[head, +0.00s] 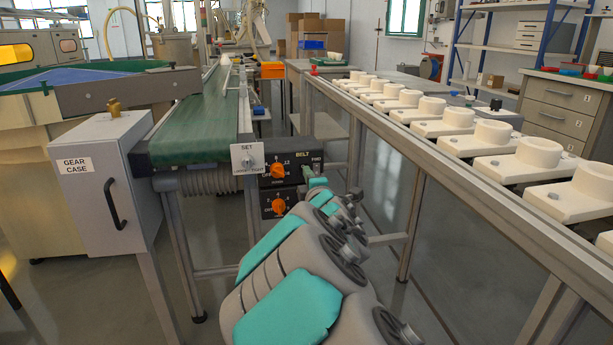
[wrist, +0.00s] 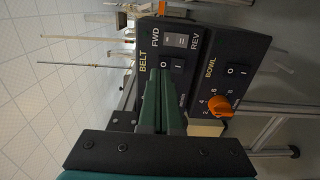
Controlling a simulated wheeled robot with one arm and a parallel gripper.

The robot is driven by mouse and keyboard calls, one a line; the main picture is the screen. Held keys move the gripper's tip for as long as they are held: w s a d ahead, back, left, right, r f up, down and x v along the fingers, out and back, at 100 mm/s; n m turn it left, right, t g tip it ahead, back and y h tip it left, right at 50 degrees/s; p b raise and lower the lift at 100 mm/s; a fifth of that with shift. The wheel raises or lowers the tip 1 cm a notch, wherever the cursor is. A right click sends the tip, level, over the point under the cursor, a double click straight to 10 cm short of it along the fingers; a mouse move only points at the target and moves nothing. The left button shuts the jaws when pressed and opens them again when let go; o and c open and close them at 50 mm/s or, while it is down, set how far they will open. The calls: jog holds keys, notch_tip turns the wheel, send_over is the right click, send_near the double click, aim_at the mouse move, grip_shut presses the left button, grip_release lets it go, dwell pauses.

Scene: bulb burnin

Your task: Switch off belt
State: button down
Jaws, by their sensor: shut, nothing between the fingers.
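The belt control box (head: 291,167) hangs at the end of the green conveyor belt (head: 205,118), with an orange knob (head: 277,171) and a BELT label. The wrist view shows it turned on its side, with a FWD/REV switch (wrist: 175,41) and a black rocker marked O and I (wrist: 172,66). My gripper (wrist: 161,74) is shut and empty, its green fingertips at this rocker, overlapping its O side. I cannot tell whether they touch it. The fingers hide the box's knob in the wrist view. In the head view my gripper (head: 316,181) is at the box's right side.
A bowl control box (wrist: 222,88) with its own orange knob (wrist: 220,106) and O/I rocker adjoins the belt box. A SET plate (head: 247,158) hangs to the left. The gear case (head: 95,190) stands further left. A rail with several white fixtures (head: 490,135) runs along the right.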

jog(key=s+d+b, duration=0.1)
jog(key=s+d, duration=0.1)
jog(key=s, duration=0.8)
jog(key=shift+s+r, duration=0.25)
jog(key=shift+r, duration=0.05)
jog(key=shift+d, duration=0.1)
